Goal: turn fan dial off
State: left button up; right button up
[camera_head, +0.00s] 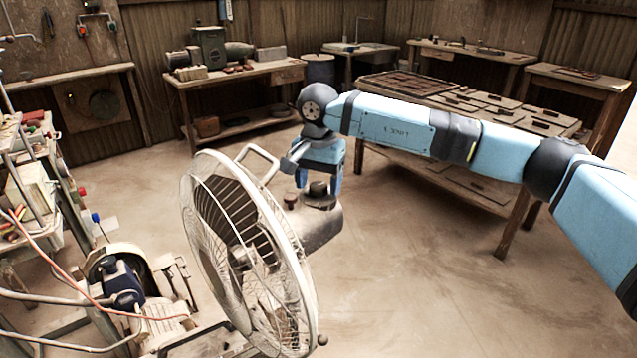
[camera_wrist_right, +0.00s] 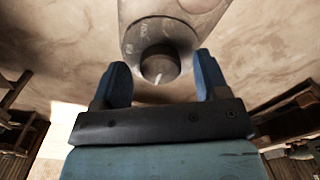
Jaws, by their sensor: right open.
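A large white fan (camera_head: 245,255) with a wire cage stands in front of me. Its dark round dial (camera_head: 318,189) sits on top of the motor housing (camera_head: 318,226), behind the cage. In the right wrist view the dial (camera_wrist_right: 158,65) shows a short white mark on its near side and sits on a round grey plate with pale markings. My right gripper (camera_head: 319,183) points down over the housing. In the wrist view its open blue fingers (camera_wrist_right: 164,70) stand on either side of the dial, with a gap visible on both sides. My left gripper is not in view.
A cluttered rack (camera_head: 35,185) and a machine with a blue motor (camera_head: 122,282) stand at the left. Workbenches (camera_head: 225,85) line the back wall. A low wooden table (camera_head: 470,190) is behind my right arm. The floor right of the fan is clear.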

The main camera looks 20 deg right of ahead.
aim_at(318, 186)
notch_tip(318, 186, up, 14)
jog(key=shift+f, duration=0.25)
jog(key=shift+f, duration=0.1)
dwell(0.4)
